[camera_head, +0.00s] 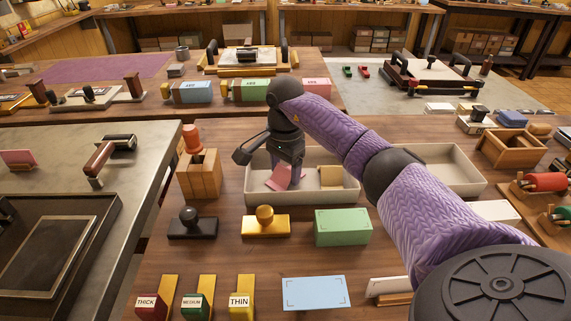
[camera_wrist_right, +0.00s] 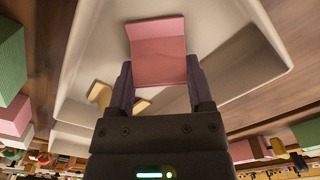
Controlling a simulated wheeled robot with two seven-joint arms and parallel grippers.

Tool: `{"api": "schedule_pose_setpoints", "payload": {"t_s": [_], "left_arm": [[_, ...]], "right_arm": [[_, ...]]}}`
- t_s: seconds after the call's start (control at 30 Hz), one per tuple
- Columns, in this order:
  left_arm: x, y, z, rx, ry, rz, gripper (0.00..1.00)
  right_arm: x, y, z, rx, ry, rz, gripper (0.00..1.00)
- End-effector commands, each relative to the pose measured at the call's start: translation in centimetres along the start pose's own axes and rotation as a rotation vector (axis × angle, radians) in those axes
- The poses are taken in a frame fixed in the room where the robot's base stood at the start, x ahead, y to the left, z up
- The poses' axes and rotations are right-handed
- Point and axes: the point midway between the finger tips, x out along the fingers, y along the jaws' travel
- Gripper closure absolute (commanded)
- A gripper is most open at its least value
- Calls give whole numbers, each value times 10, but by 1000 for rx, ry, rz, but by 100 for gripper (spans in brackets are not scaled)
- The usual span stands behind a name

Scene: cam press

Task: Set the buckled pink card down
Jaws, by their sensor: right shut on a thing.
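The pink card (camera_head: 280,178) shows a bend across it in the right wrist view (camera_wrist_right: 158,42). My right gripper (camera_head: 292,180) points down into the pale tray (camera_head: 308,196) and is shut on the pink card, with one finger at each side edge in the wrist view. The card is inside the tray's left part. I cannot tell whether it touches the floor of the tray. A cream card (camera_head: 331,176) lies in the same tray, to the right of the pink one. My left gripper is not in view.
A second pale tray (camera_head: 452,187) adjoins on the right, partly behind my arm. A wooden block with an orange-handled tool (camera_head: 200,175) stands left. A black stamp (camera_head: 192,226), a brass stamp (camera_head: 266,224) and a green block (camera_head: 343,228) stand in front. A blue card (camera_head: 315,293) lies nearer.

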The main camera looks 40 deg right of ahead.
Motion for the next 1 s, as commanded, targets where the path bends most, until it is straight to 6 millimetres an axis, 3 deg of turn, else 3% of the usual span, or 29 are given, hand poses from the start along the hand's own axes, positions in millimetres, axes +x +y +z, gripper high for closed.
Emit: {"api": "schedule_pose_setpoints", "payload": {"t_s": [0.23, 0.27, 0.4, 0.67, 1.0], "left_arm": [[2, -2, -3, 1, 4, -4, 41], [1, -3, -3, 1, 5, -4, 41], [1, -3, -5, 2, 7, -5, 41], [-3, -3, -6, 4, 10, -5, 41], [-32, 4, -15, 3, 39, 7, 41]], "right_arm": [[2, 0, 0, 0, 0, -1, 88], [1, 0, 0, 0, 0, -1, 28], [1, 0, 0, 0, 0, -1, 0], [-5, 0, 0, 0, 0, -3, 0], [-97, 0, 0, 1, 1, -7, 0]]}}
